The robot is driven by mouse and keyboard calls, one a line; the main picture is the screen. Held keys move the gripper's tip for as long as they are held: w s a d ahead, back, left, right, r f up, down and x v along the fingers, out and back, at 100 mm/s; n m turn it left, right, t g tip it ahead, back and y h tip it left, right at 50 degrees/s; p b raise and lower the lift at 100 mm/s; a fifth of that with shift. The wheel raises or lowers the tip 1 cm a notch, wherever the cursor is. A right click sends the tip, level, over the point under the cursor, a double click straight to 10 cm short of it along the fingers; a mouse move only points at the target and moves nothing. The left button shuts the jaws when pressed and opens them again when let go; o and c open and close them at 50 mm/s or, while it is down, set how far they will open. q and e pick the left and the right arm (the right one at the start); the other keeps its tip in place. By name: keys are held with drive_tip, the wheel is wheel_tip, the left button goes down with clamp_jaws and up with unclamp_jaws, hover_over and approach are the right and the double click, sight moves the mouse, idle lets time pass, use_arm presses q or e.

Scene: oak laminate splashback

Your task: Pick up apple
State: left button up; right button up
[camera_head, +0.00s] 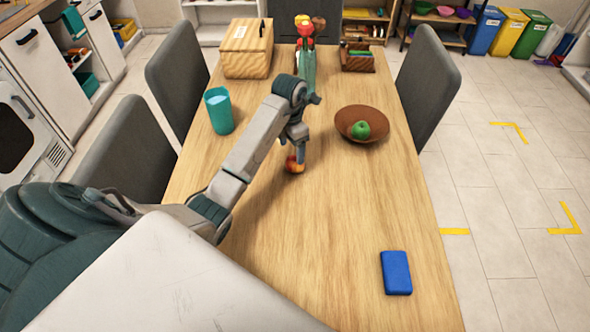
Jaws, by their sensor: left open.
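A small red-orange round fruit (294,165), which looks like an apple, rests on the wooden table (350,220) near its middle. My left gripper (295,155) points down right at this fruit, its fingertips at the fruit's top. It is open; whether the fingers touch the fruit I cannot tell, and the gripper hides part of it. A green round fruit (361,130), which also looks like an apple, lies in a brown bowl (348,121) to the right. My right gripper is not in view.
A teal cup (219,111) stands to the left. A blue box (396,272) lies at the front right. A wooden box (247,48), a vase with flowers (306,68) and a small wooden caddy (357,58) stand at the back. Grey chairs (427,84) flank the table.

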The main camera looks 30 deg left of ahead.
sight(293, 160)
use_arm(q)
drive_tip(key=f, duration=0.1)
drive_tip(key=f+p, duration=0.1)
drive_tip(key=f, duration=0.2)
drive_tip(key=shift+s+d+p, duration=0.3)
drive_tip(key=shift+s+d, duration=0.05)
drive_tip(key=shift+d, duration=0.05)
drive_tip(key=shift+f, duration=0.45)
drive_tip(key=shift+c, duration=0.4)
drive_tip(key=c, duration=1)
